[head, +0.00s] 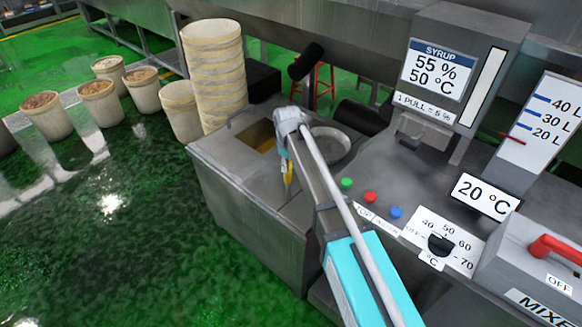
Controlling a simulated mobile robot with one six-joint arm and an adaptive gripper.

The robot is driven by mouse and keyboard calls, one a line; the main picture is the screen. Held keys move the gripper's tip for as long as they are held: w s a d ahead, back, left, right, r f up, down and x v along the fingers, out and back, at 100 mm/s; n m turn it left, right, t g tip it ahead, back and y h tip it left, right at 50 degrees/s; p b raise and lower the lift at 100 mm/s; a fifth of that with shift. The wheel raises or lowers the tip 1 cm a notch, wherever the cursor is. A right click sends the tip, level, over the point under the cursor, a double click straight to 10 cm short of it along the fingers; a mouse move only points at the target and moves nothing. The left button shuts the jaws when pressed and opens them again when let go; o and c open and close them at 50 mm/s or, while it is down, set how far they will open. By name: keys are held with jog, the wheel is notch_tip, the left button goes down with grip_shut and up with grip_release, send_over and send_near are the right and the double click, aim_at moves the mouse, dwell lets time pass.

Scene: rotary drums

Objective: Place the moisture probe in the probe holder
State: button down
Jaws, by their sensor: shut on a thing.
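My gripper (284,160) is small in the head view, pointing down over the left end of the grey counter, beside the square opening. It is shut on a slim yellow thing (288,173), which looks like the moisture probe. The probe hangs roughly upright with a thin dark tip below it. I cannot tell whether the tip touches the counter top. My arm hides part of the area right of the gripper. I cannot make out the probe holder for certain.
A square opening (261,136) and a round metal pan (330,144) lie near my gripper. A tall stack of pale tubs (214,75) stands behind left. Coloured buttons (370,197), a dial (441,244) and a syrup dispenser (460,60) are to the right.

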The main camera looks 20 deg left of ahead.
jog(key=shift+f, duration=0.1)
jog(key=c, duration=0.9)
grip_release()
jog(key=shift+f, duration=0.1)
jog(key=o, duration=0.5)
notch_tip(320, 180, up, 12)
jog(key=p, duration=1.2)
jog(key=shift+r, duration=0.2)
